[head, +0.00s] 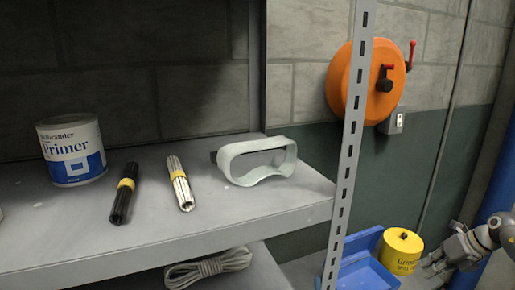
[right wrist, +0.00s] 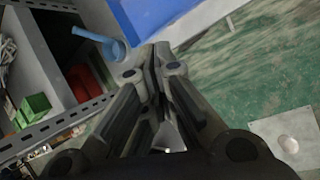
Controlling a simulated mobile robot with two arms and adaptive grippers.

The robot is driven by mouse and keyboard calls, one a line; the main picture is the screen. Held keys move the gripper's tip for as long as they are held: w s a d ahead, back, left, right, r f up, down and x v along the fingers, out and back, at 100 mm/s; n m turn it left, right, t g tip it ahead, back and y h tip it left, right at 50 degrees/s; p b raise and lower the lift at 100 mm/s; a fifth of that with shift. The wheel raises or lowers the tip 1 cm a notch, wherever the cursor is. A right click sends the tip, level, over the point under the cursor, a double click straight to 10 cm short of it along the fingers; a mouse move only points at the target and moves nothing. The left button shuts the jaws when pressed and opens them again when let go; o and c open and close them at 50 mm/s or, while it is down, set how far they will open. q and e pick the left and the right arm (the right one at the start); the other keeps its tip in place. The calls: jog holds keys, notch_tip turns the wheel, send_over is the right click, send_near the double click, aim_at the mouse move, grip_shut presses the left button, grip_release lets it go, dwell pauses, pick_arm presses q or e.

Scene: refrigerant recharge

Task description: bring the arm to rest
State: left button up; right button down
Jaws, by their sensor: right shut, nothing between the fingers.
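My right gripper (head: 432,264) shows at the lower right edge of the head view, beyond the shelf post and apart from the shelf. In the right wrist view my right gripper (right wrist: 156,58) has its fingers together with nothing between them, pointing toward the top of the picture. Green floor (right wrist: 240,75) lies beyond the fingers. My left gripper is in neither view.
A perforated shelf post (head: 350,140) stands left of my right gripper. A blue bin (head: 368,268) and yellow canister (head: 402,250) are close to it. The grey shelf (head: 80,235) holds a primer can (head: 70,150), two bundles and goggles (head: 258,160). An orange reel (head: 365,80) hangs on the wall.

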jog(key=s+d+f+m+t, duration=0.3)
jog(key=d+f+m+t, duration=0.25)
jog(key=f+m, duration=0.5)
jog(key=s+d+f+m+h, duration=0.5)
jog(key=s+d+f+m, duration=0.35)
jog(key=d, duration=0.45)
jog(key=s+d+f+m+g+h, duration=0.35)
jog(key=s+d, duration=0.25)
jog(key=s, duration=0.6)
jog(key=s+d+f+m+g+h, duration=0.2)
jog(key=s+d+m, duration=0.3)
jog(key=s, duration=0.7)
jog(key=s+d+f+m+g+h, duration=0.25)
jog(key=s+d, duration=0.45)
jog(key=s, duration=0.6)
jog(key=s+a+f+m+y, duration=0.1)
jog(key=s+a+f+y, duration=0.1)
jog(key=a+f, duration=1.1)
jog(key=s+a+f+m+y, duration=0.1)
jog(key=s+a+f+y, duration=0.2)
jog(key=a+f, duration=1.05)
jog(key=s+a+f+m+g+y, duration=0.1)
jog(key=a+f+y, duration=0.1)
jog(key=a, duration=3.2)
jog(key=shift+s+a+y, duration=0.2)
jog(key=shift+s+y, duration=0.05)
jog(key=shift+y, duration=0.65)
